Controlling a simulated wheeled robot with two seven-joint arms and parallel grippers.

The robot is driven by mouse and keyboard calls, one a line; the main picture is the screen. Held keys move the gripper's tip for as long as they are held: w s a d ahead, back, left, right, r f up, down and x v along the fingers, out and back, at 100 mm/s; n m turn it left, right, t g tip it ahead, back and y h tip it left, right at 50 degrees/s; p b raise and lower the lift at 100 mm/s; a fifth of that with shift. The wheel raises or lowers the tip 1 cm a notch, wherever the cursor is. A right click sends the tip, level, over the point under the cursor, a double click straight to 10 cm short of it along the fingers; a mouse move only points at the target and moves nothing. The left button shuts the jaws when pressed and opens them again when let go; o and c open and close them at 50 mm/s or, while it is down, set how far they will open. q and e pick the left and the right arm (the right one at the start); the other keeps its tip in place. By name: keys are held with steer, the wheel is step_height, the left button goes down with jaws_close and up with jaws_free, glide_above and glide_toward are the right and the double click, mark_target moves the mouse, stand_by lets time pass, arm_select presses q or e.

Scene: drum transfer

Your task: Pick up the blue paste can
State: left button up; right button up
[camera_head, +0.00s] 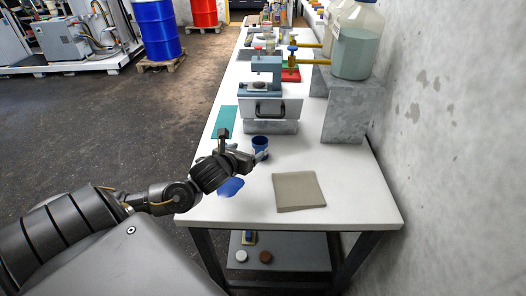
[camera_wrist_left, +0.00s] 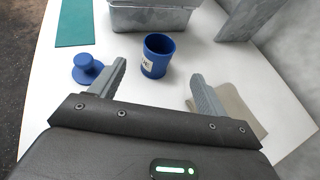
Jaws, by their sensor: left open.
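The blue paste can (camera_head: 260,142) stands upright and open-topped on the white table, in front of the grey press. In the left wrist view the can (camera_wrist_left: 155,60) shows a small white label and sits just beyond the fingertips, between their lines. My left gripper (camera_head: 242,150) is open and empty, low over the table beside the can. Its two grey fingers (camera_wrist_left: 160,82) are spread wide in the wrist view, with no visible contact on the can. In the head view the hand partly hides the can's lower part. My right gripper is not in view.
A blue round piece with a knob (camera_wrist_left: 88,70) lies left of the fingers. A beige pad (camera_head: 298,190) lies to the right and a teal mat (camera_head: 224,122) behind left. The grey press (camera_head: 270,105) and a concrete block (camera_head: 346,108) stand behind. A wall bounds the right.

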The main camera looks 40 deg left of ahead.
mark_target(263, 140)
arm_select(q)
steer(key=p+x, duration=0.2)
steer(key=x, duration=0.2)
steer(key=shift+w+a+r, duration=0.15)
steer(key=shift+w+f, duration=0.25)
steer(key=shift+w, duration=0.05)
steer(key=shift+w+a+r+p, duration=0.15)
steer(key=shift+w+p, duration=0.1)
steer(key=shift+p, duration=0.15)
steer(key=p+x, duration=0.1)
steer(key=x, duration=0.2)
steer(key=shift+w+p, duration=0.3)
steer(key=shift+w, duration=0.05)
steer(key=shift+w+a+f, duration=0.15)
steer(key=shift+w+f, duration=0.3)
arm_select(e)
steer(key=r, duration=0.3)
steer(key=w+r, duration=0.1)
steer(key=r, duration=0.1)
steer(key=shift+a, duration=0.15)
arm_select(q)
steer(key=shift+s, duration=0.1)
